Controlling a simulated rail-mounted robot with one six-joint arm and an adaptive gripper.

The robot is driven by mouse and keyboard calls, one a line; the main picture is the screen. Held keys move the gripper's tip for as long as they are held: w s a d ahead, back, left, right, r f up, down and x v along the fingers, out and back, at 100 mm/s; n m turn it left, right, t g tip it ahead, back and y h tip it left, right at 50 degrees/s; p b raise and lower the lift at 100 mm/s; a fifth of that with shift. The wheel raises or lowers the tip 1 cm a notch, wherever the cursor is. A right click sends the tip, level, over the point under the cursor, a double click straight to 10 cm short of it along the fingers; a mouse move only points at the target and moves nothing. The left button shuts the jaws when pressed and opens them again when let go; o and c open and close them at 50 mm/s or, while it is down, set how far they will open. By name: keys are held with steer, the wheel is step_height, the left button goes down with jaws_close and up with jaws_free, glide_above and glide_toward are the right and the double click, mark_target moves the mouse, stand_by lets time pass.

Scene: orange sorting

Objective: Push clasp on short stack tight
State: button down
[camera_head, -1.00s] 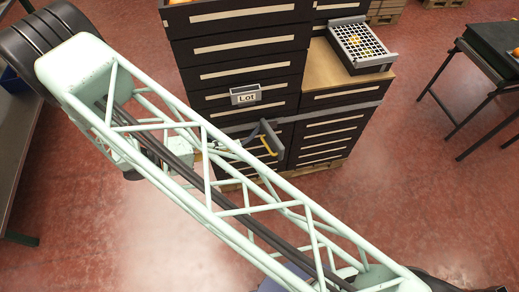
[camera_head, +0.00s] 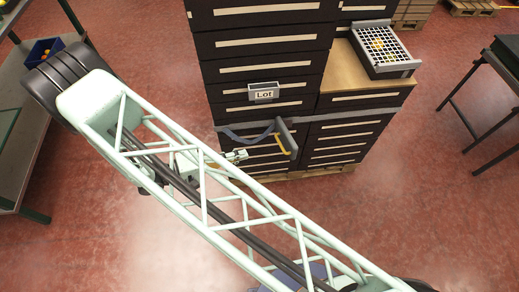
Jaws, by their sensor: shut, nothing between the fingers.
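The short stack (camera_head: 345,128) of dark drawers stands right of the tall stack (camera_head: 262,70). A grey strap (camera_head: 362,113) runs across the short stack below its top drawer. The clasp (camera_head: 288,136), a grey plate with a yellow lever (camera_head: 280,147), stands out from the front near where the stacks meet. A loose strap loop (camera_head: 248,136) hangs slack to its left. My gripper (camera_head: 240,155) is small in the picture, shut and empty, left of the clasp and slightly lower. It looks apart from the yellow lever.
A grid tray (camera_head: 380,45) rests on the short stack's wooden top. A bench (camera_head: 25,170) is at left, a dark table (camera_head: 505,60) at right. The red floor in front is open.

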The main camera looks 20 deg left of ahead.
steer(key=b+x, duration=0.1)
steer(key=x, duration=1.2)
steer(key=shift+w+d, duration=0.25)
steer(key=shift+d, duration=0.05)
steer(key=shift+s+d+f, duration=0.1)
steer(key=shift+d, duration=0.05)
stand_by(0.5)
steer(key=shift+d, duration=0.15)
